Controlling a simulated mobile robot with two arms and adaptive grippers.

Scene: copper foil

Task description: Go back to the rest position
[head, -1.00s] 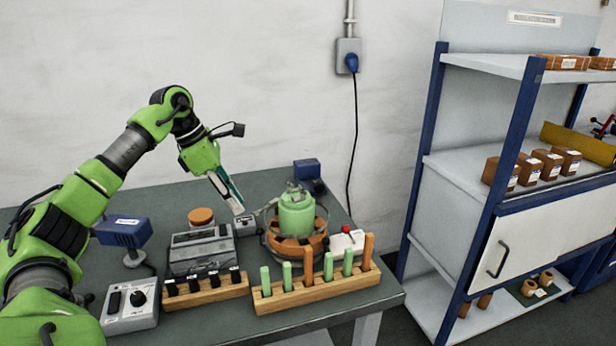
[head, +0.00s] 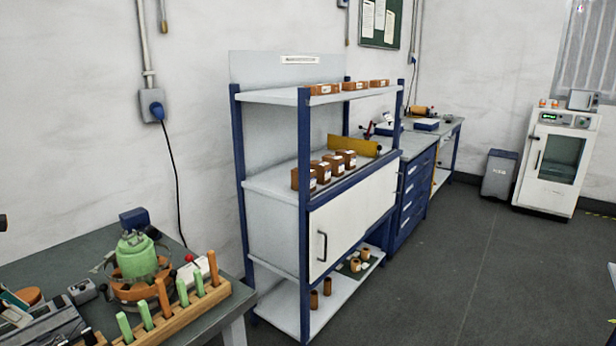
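The rest of the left arm is outside the picture. The view does not show whether the fingers are apart, and I see nothing held in them. My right gripper is not in view.
On the bench are a green pot in an orange ring stand (head: 136,256) and a wooden rack (head: 180,318) with green and orange sticks. A blue-framed shelf (head: 304,200) stands right of it. Open grey floor (head: 450,270) lies right, before a white cabinet (head: 552,160).

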